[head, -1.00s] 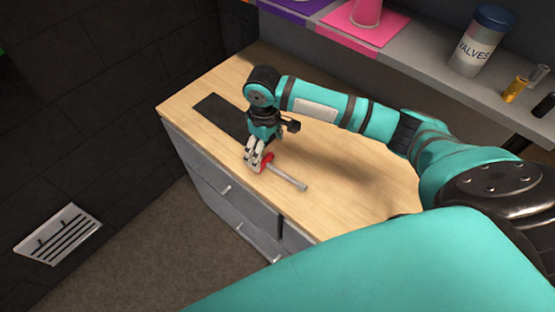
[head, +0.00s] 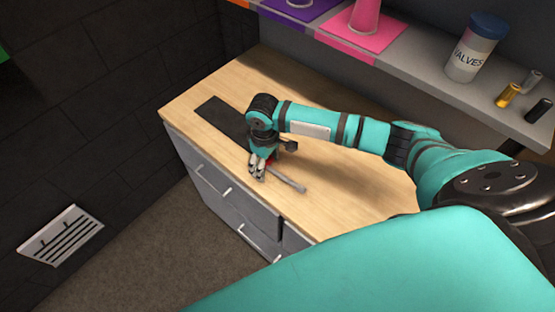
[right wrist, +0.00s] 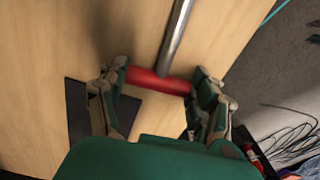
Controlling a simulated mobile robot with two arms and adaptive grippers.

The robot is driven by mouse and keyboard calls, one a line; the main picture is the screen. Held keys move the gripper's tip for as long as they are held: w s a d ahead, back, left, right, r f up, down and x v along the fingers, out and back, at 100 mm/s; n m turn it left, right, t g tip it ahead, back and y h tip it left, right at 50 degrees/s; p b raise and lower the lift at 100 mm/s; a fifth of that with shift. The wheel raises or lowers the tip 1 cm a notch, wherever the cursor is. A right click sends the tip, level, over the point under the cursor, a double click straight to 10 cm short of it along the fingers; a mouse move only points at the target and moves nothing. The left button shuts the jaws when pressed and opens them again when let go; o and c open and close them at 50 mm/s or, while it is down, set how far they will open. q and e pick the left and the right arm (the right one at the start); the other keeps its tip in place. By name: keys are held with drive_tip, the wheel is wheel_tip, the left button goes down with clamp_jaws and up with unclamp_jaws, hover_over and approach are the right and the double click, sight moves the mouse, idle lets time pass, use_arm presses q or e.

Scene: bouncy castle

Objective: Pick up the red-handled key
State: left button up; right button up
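The red-handled key lies on the light wood top of the drawer cabinet. Its grey shaft (head: 289,182) points to the lower right in the head view, and its red handle is mostly hidden by my right gripper (head: 259,174). In the right wrist view the red crosswise handle (right wrist: 160,82) lies between the two spread fingers of my right gripper (right wrist: 158,88), one finger near each end. The fingers are wide apart; whether they touch the handle is unclear. My left gripper is not in view.
A dark flat strip (head: 216,113) lies on the wood top (head: 350,200) beside my gripper. A grey shelf behind holds a jar marked VALVES (head: 474,48), a pink cone (head: 365,15) and small cylinders (head: 508,95). The cabinet's front edge drops to the floor.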

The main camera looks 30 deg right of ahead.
drive_tip(key=c, duration=0.6)
